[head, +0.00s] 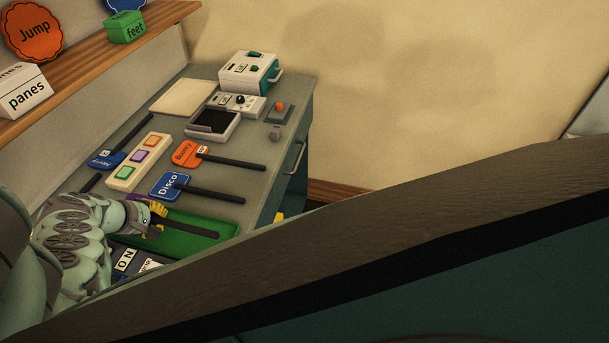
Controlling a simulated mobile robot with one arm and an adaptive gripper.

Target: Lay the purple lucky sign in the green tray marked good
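The green tray (203,246) lies at the near end of the grey-green counter, its left part hidden behind my arm; I cannot read any mark on it. A small purple edge (133,197) shows just behind my gripper, and a dark handle (195,230) reaches right from it across the tray. This looks like the purple sign; its wording is hidden. My gripper (156,220), with yellow finger pads, is at the left part of the tray, by the sign. I cannot tell whether the fingers close on it, or whether the sign touches the tray.
A blue Disco sign (169,186), an orange Bunny sign (186,153) and a blue Merry sign (106,159) lie on the counter (240,181). A strip with coloured buttons (125,178) is between them. Letter tiles (125,261) lie near my arm. A dark ledge (400,220) blocks the foreground.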

